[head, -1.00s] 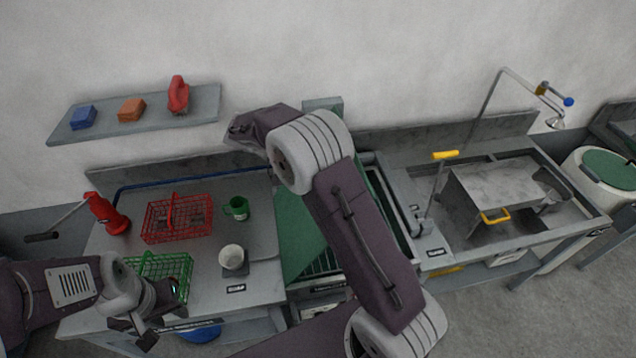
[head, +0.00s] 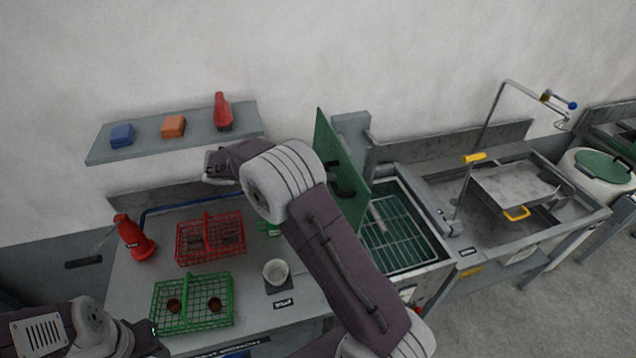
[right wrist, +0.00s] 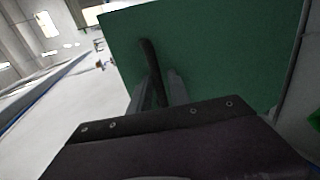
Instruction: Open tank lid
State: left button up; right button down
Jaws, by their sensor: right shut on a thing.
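The green tank lid (head: 334,160) stands steeply raised along the back left of the tank (head: 395,225), whose wire rack shows inside. A dark handle (head: 343,180) sticks out from the lid's face. In the right wrist view the lid (right wrist: 215,50) fills most of the picture. There my right gripper (right wrist: 158,95) is shut on the dark handle (right wrist: 150,65). In the head view my right arm hides most of that gripper. My left gripper (head: 145,343) is low at the left, before the green basket; its fingers are too unclear to judge.
On the left bench stand a red basket (head: 210,251), a green basket (head: 192,320) with two brown coils, a white cup (head: 276,271), a mostly hidden green mug (head: 268,230) and a red tool (head: 133,240). A sink (head: 440,185) lies right of the tank. A wall shelf (head: 175,142) hangs above.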

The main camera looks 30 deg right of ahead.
pick_arm(q)
jog(key=shift+s+d+f, duration=0.1)
jog(key=shift+s+d, duration=0.05)
jog(key=shift+d, duration=0.05)
pick_arm(e)
jog(key=shift+s+f, duration=0.3)
jog(key=shift+f, duration=0.45)
jog(key=c, duration=1.4)
grip_release()
jog(key=shift+d, duration=0.15)
pick_arm(q)
jog(key=shift+d, duration=0.2)
pick_arm(e)
jog(key=shift+w+d+r, duration=0.1)
jog(key=shift+w+d, duration=0.05)
pick_arm(q)
jog(key=shift+w, duration=0.2)
pick_arm(e)
jog(key=shift+w+r, duration=0.1)
